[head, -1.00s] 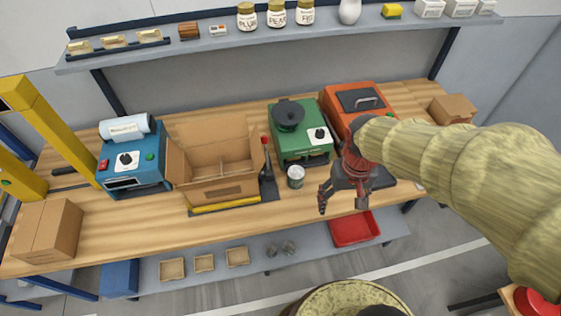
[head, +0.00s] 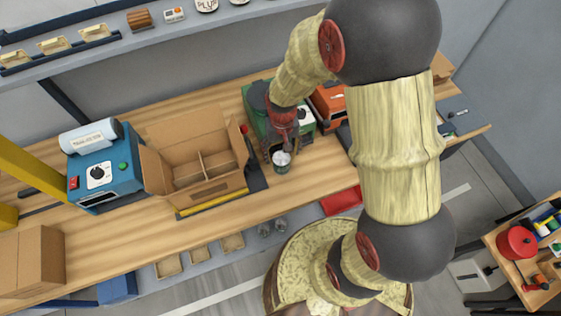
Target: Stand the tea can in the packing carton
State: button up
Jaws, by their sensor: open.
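The tea can (head: 282,163) is a small dark green can with a pale top. It stands upright on the wooden bench in front of the green machine. The packing carton (head: 214,190) stands open to its left, with flaps up and dividers inside. My gripper (head: 279,152) is open, pointing down at the can, its fingers at or just behind the can's top. I cannot tell whether the fingers touch the can. My arm hides part of the green machine and the orange machine.
A blue machine (head: 96,173) stands left of the carton. The green machine (head: 257,106) is right behind the can, and a red-topped tool (head: 245,133) stands between carton and can. Bench is clear in front of the can.

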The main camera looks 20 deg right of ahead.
aim_at(281, 157)
notch_tip(281, 157, down, 4)
jog(key=shift+a+f, duration=0.15)
jog(key=shift+f, duration=0.05)
jog(key=shift+s, duration=0.1)
jog(key=shift+c, duration=0.5)
jog(key=c, duration=1.4)
jog(key=shift+r, duration=0.15)
jog(key=shift+r, duration=0.25)
notch_tip(281, 157, up, 2)
jog(key=shift+r, duration=0.1)
jog(key=s+r+p, duration=0.1)
jog(key=s+r, duration=0.9)
jog(key=s, duration=0.4)
jog(key=shift+p, duration=0.35)
